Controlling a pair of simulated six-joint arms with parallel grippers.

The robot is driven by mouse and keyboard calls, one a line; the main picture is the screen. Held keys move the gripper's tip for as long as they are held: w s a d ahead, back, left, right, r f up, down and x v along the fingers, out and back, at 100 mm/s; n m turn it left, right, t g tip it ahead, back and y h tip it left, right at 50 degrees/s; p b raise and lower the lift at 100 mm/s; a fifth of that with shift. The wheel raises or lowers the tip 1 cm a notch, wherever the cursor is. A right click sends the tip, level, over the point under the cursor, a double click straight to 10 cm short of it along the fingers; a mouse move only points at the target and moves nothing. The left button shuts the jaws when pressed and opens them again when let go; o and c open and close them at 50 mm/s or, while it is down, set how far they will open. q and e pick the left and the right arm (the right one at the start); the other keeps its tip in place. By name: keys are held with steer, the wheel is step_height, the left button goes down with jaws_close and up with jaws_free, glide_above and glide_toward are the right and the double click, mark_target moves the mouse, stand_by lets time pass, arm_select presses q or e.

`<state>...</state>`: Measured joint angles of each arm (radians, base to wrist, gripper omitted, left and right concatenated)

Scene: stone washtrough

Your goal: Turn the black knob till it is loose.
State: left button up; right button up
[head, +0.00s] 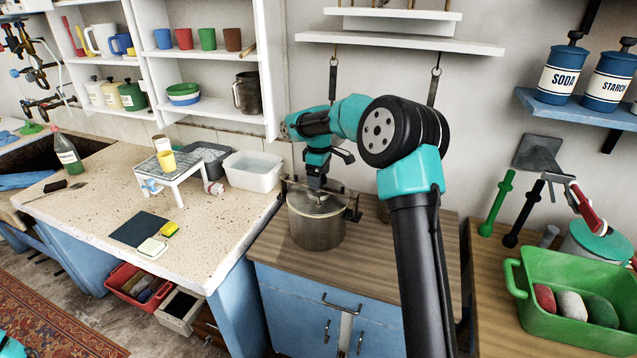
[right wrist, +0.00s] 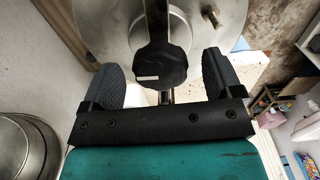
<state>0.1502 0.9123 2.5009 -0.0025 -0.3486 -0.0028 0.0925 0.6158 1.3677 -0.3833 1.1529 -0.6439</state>
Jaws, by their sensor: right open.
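The black knob (right wrist: 160,68) shows in the right wrist view, at a metal bar across the round lid (right wrist: 112,30) of a pot. My right gripper (right wrist: 161,62) is open, with one finger on each side of the knob and a gap on both sides. In the head view the metal pot (head: 316,229) stands on the wooden top of a blue cabinet. My right gripper (head: 316,183) points down just over its lid there, and the knob is hidden or too small to make out. My left gripper is not in view.
A white basin (head: 252,171) stands left of the pot on the speckled counter. A green crate (head: 570,306) with stones stands at right. The wooden top (head: 275,247) is clear in front of the pot.

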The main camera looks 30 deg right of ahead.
steer(key=shift+r, duration=3.65)
